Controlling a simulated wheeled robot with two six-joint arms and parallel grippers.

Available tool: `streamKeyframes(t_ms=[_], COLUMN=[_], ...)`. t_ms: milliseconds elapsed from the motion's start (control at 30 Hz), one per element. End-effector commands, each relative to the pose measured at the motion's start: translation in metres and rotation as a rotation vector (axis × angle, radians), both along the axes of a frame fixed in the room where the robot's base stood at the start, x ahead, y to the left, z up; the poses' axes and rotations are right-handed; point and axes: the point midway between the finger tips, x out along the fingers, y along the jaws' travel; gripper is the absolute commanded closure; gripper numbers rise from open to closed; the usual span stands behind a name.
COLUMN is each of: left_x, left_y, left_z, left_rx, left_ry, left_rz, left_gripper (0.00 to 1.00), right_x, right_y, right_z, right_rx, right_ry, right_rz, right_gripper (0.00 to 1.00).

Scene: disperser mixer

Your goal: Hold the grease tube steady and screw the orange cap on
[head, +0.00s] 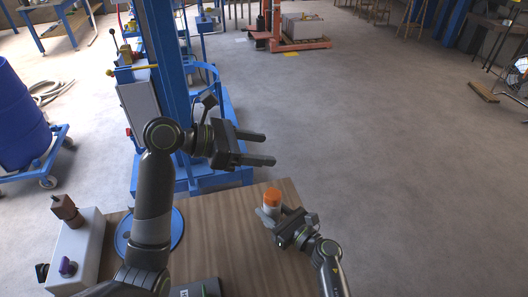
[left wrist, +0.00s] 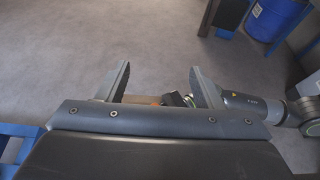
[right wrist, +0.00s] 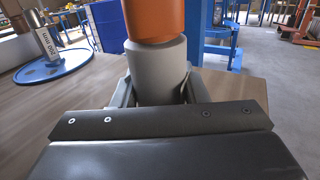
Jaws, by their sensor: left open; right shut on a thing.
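The grease tube (head: 267,213) stands upright over the wooden table, pale grey-white. The orange cap (head: 272,195) sits on its top; in the right wrist view the cap (right wrist: 154,20) rests on the grey tube (right wrist: 157,68), and I cannot tell how tightly. My right gripper (head: 274,221) is shut on the tube's lower body, with a finger on each side of it in the right wrist view. My left gripper (head: 268,148) is open and empty, higher up and behind the tube. In the left wrist view its fingers (left wrist: 157,84) are spread, with a bit of orange partly hidden below them.
The wooden table (head: 225,240) is bare around the tube. A blue round plate (head: 172,228) and a grey control box (head: 80,252) are at its left. The blue mixer column (head: 168,60) stands behind. A blue drum (head: 18,115) is far left.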

Motion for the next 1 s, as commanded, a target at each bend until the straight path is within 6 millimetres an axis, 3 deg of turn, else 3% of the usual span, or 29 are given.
streamKeyframes(t_ms=[500, 867, 900, 1000], left_x=[-0.009, -0.011, -0.011, -0.011], left_y=[0.03, 0.034, 0.034, 0.034], left_z=[0.041, 0.048, 0.048, 0.048], left_rx=[0.002, 0.0, 0.0, 0.0], left_ry=[-0.002, 0.0, 0.0, 0.0], left_rz=[0.001, 0.0, 0.0, 0.0], left_gripper=[0.4, 0.4, 0.4, 0.4], right_x=[0.0, 0.0, 0.0, 0.0], right_y=[0.0, 0.0, 0.0, 0.0], right_z=[0.0, 0.0, 0.0, 0.0], right_rx=[0.0, 0.0, 0.0, 0.0], right_ry=[0.0, 0.0, 0.0, 0.0], right_rz=[0.0, 0.0, 0.0, 0.0], right_gripper=[0.82, 0.82, 0.59, 0.55])
